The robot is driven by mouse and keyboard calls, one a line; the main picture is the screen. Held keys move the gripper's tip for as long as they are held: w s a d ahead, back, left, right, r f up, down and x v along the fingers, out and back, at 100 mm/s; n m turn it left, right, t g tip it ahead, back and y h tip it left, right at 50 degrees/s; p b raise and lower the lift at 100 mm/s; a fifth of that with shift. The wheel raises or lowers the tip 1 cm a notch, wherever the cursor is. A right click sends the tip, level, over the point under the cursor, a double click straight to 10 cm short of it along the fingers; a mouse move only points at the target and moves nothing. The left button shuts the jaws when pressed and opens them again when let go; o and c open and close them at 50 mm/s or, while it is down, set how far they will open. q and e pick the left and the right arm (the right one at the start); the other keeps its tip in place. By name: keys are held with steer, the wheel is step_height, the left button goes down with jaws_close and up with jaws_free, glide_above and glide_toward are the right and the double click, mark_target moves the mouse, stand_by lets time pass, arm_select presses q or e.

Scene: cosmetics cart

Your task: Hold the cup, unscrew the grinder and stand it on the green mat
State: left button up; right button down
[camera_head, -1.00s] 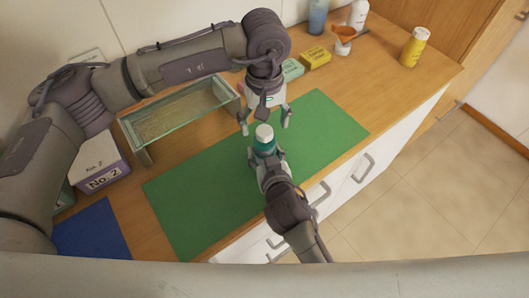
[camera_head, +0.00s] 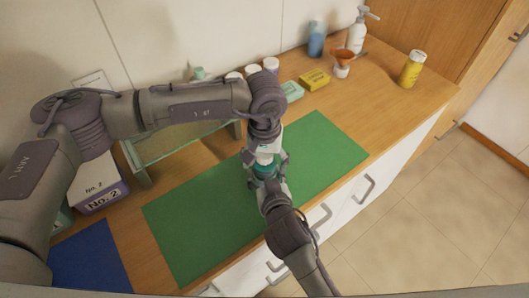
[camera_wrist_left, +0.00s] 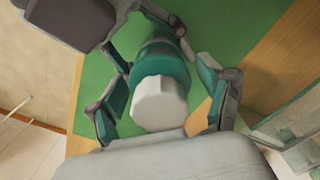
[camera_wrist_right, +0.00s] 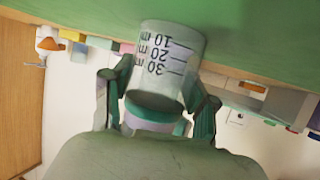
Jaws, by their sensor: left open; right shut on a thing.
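The cup (camera_wrist_right: 165,62) is pale and see-through with ml marks in the right wrist view. It is at the green mat (camera_head: 320,150); whether it touches is unclear. My right gripper (camera_wrist_right: 155,85) is shut on its sides. The grinder (camera_wrist_left: 158,98) sits on the cup, with a white faceted top and teal body in the left wrist view; its teal band also shows in the right wrist view (camera_wrist_right: 155,113). My left gripper (camera_wrist_left: 160,112) is open, pointing down from above, its fingers on both sides of the white top with gaps visible.
A glass-walled box (camera_head: 137,170) and a No. 2 box (camera_head: 100,188) stand at left, by a blue mat (camera_head: 92,258). A yellow box (camera_head: 314,79), an orange funnel (camera_head: 342,56) and a yellow bottle (camera_head: 412,69) stand behind. The mat's right part is clear.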

arm_select(q)
steer(key=shift+f, duration=0.3)
